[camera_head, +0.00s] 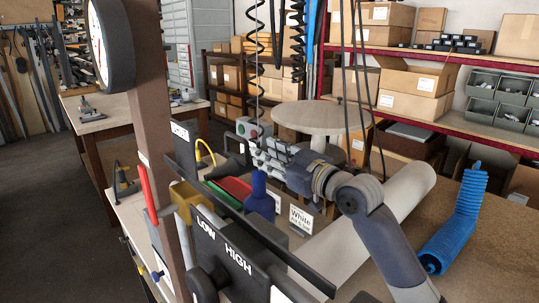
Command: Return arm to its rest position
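My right arm (385,235) comes in from the lower right and bends at a grey joint. My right gripper (256,152) points left, above the bench and behind a blue bottle-shaped object (259,198). Its dark metal fingers are seen side-on and small, so I cannot tell whether they are open or shut. I see nothing clearly held in them. My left gripper is not in view.
A black panel marked LOW and HIGH (228,252) and a brown post with a round gauge (115,45) stand in front. A blue coiled hose (460,220) lies on the brown surface at right. Coiled cables hang near my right gripper. Shelves with boxes (415,85) stand behind.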

